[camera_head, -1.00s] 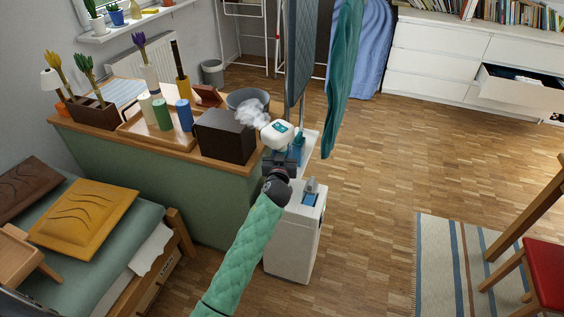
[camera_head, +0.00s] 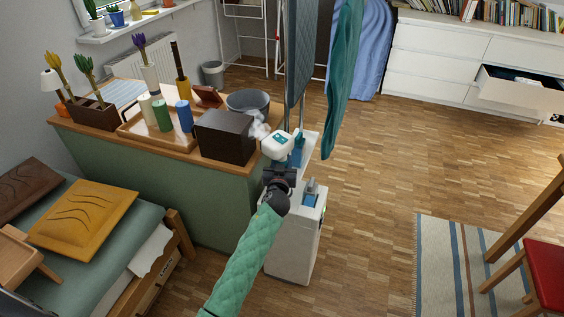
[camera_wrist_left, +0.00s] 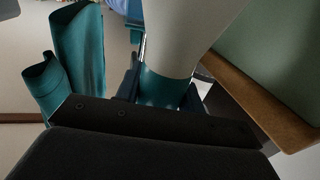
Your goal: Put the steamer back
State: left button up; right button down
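The steamer (camera_head: 278,145) has a white head with a teal panel, and a puff of steam hangs at its upper left. My left gripper (camera_head: 281,171) is shut on its handle and holds it beside the right end of the green counter. In the left wrist view, the steamer's pale and teal body (camera_wrist_left: 165,85) stands between my fingers. A white cabinet-like unit (camera_head: 292,245) stands on the floor below my gripper, with a blue piece (camera_head: 311,198) at its top. My arm hides part of this unit. My right gripper is not in view.
A dark box (camera_head: 222,138), a grey bowl (camera_head: 247,101) and a wooden tray (camera_head: 133,128) with coloured cylinders sit on the counter (camera_head: 150,178). Teal cloth (camera_head: 342,85) hangs right of the steamer. A bed lies at left. Open floor (camera_head: 375,200) lies to the right.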

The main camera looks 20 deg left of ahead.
pick_arm(q)
jog(key=shift+o, duration=1.3)
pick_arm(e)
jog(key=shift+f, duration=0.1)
pick_arm(q)
jog(key=shift+r, duration=0.1)
jog(key=s, duration=0.2)
jog(key=s+d, duration=0.1)
jog(key=s, duration=0.1)
jog(key=shift+s+b, duration=0.1)
jog(key=shift+b, duration=0.2)
jog(key=s+d+b, duration=0.1)
jog(key=s, duration=0.6)
jog(key=shift+s+d, duration=0.2)
jog(key=shift+s, duration=0.1)
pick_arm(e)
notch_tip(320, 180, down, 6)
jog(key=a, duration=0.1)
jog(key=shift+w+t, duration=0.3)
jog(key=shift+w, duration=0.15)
